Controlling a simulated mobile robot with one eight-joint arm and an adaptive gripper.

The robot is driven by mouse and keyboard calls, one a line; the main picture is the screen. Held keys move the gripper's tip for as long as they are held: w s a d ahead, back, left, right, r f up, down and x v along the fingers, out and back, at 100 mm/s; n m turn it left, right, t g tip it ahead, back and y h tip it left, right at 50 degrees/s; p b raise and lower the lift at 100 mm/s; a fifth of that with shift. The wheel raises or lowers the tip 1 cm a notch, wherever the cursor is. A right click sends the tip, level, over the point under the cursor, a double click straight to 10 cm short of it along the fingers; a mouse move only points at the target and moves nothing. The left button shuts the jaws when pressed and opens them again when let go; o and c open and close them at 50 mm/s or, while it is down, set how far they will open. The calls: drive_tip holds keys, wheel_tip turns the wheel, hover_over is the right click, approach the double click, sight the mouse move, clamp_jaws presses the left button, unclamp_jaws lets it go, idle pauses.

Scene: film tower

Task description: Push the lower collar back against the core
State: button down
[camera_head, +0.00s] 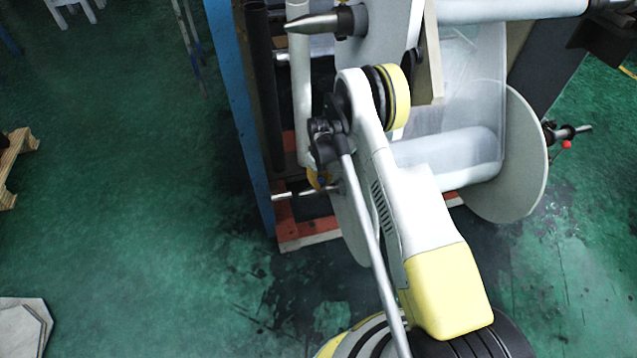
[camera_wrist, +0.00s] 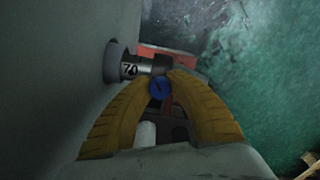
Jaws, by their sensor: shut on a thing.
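In the wrist view, my gripper (camera_wrist: 166,78) has its two yellow fingers closed around a dark collar (camera_wrist: 160,63) with a blue knob (camera_wrist: 159,88). The collar sits on a pale shaft (camera_wrist: 130,70) with dark number marks. A bare stretch of shaft shows between the collar and the round grey core end (camera_wrist: 113,62) in the large pale disc (camera_wrist: 75,60), so the two are apart. In the head view, the lower white roll (camera_head: 450,155) lies between two discs, and my gripper (camera_head: 319,180) is at its left end, mostly hidden by my arm. The collar cannot be made out there.
The blue upright (camera_head: 240,110) and orange-red base (camera_head: 305,228) of the frame stand close to my gripper. A pointed upper shaft (camera_head: 312,23) sticks out above. Another collar with a red knob (camera_head: 566,144) is on the far right.

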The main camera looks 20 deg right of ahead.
sight(334, 184)
drive_tip(key=d, duration=0.4)
drive_tip(key=shift+d, duration=0.1)
drive_tip(key=shift+d, duration=0.2)
